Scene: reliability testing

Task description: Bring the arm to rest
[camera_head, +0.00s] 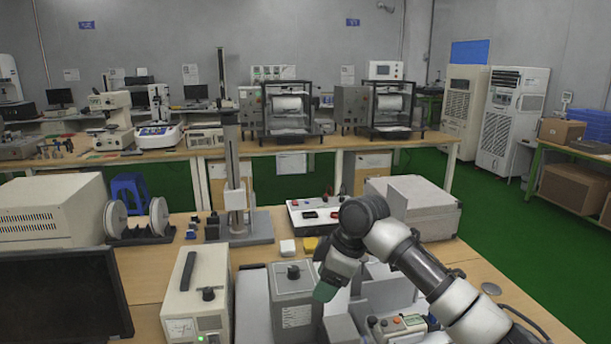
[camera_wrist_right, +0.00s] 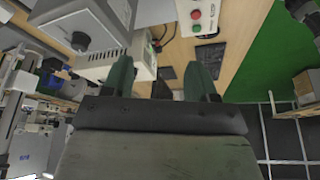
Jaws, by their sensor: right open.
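My right arm (camera_head: 425,265) comes in from the lower right of the head view and bends over the bench. My right gripper (camera_head: 325,291) points down beside a grey box with a black knob (camera_head: 293,295). In the right wrist view my right gripper (camera_wrist_right: 161,78) shows two green fingers spread apart with nothing between them. Whether the fingers touch the equipment below cannot be told from the head view. My left gripper is not in view.
A cream power unit (camera_head: 198,290), a dark monitor (camera_head: 62,295) and a control box with buttons (camera_head: 397,325) crowd the near bench. A grey case (camera_head: 425,210) and a column stand (camera_head: 237,200) stand further back. Green floor (camera_head: 500,230) lies open at the right.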

